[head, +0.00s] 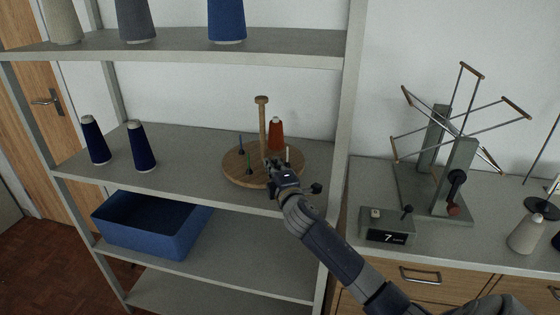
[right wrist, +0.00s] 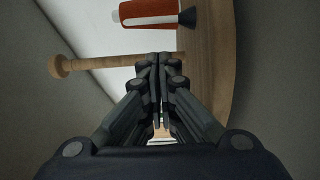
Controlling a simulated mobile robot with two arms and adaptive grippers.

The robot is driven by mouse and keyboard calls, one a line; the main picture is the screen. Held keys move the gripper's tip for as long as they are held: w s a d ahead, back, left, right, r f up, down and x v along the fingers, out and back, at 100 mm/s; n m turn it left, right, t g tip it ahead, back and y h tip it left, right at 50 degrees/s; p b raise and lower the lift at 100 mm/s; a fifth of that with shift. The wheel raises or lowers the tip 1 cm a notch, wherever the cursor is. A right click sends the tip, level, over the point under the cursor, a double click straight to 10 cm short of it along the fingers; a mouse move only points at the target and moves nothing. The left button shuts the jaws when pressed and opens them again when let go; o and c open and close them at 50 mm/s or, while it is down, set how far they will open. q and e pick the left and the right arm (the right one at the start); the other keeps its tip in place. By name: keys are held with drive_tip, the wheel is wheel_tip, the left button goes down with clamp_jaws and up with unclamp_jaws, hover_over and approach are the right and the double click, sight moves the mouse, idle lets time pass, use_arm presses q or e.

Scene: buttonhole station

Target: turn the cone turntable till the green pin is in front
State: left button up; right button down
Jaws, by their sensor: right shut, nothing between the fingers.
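The cone turntable (head: 236,174) is a round wooden disc on the middle shelf, with a knobbed wooden post (head: 262,115). A green pin (head: 249,161) stands on its left part, beside a blue pin (head: 241,144). A red cone (head: 276,134) sits toward the back right, and a pale pin (head: 288,153) stands at the right. My right gripper (head: 270,164) is shut and empty, over the front part of the disc. In the right wrist view, the shut fingertips (right wrist: 160,60) overlap the post (right wrist: 100,63); contact is unclear. The left gripper is out of view.
Two navy cones (head: 95,140) stand on the shelf's left, with free shelf between. A shelf upright (head: 345,120) stands close on the right. A blue bin (head: 150,225) sits below.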

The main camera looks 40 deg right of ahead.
sight(284, 160)
drive_tip(key=shift+s+d+r, duration=0.1)
drive_tip(key=shift+d, duration=0.5)
drive_tip(key=shift+s+d, duration=0.1)
drive_tip(key=shift+d, duration=0.4)
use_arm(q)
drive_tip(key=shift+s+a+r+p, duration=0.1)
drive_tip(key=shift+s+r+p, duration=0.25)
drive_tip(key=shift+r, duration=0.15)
use_arm(e)
drive_tip(key=shift+d, duration=0.6)
drive_tip(key=shift+r, duration=0.1)
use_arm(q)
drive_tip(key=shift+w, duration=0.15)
use_arm(e)
wheel_tip(284, 160, up, 10)
drive_tip(key=shift+f, duration=0.2)
